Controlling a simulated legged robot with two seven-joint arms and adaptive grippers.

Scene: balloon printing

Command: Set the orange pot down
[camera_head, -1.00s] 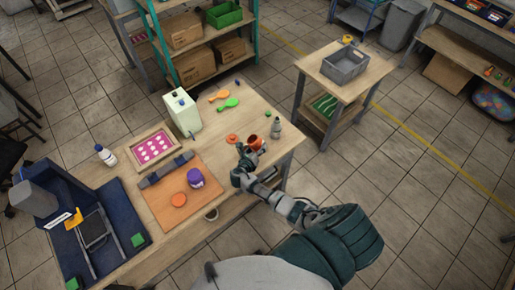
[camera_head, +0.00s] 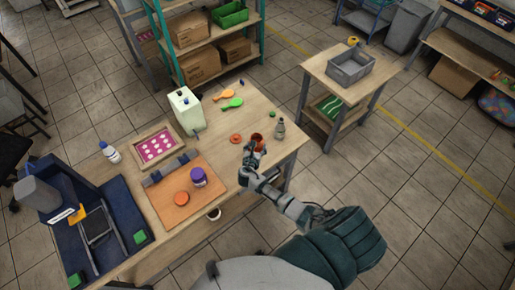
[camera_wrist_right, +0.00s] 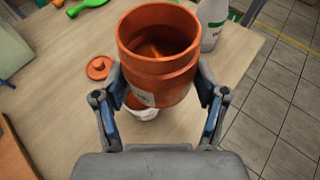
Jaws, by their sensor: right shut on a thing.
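The orange pot (camera_head: 257,138) is near the right end of the wooden table, held by my right gripper (camera_head: 256,149). In the right wrist view the pot (camera_wrist_right: 158,48) has its open mouth up, tilted toward the camera. The fingers of my right gripper (camera_wrist_right: 162,86) are shut on its two sides. A pale label shows low on its wall. I cannot tell whether its base touches the table. Its round orange lid (camera_head: 236,139) lies flat on the table to the left, apart from it. My left gripper is not in view.
A grey-white bottle (camera_head: 280,129) stands close to the pot's right. A white-rimmed container with orange inside (camera_wrist_right: 142,114) shows partly under the pot. A purple-topped jar (camera_head: 198,177) and an orange disc (camera_head: 182,198) are on the orange board. Bare tabletop lies left of the pot.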

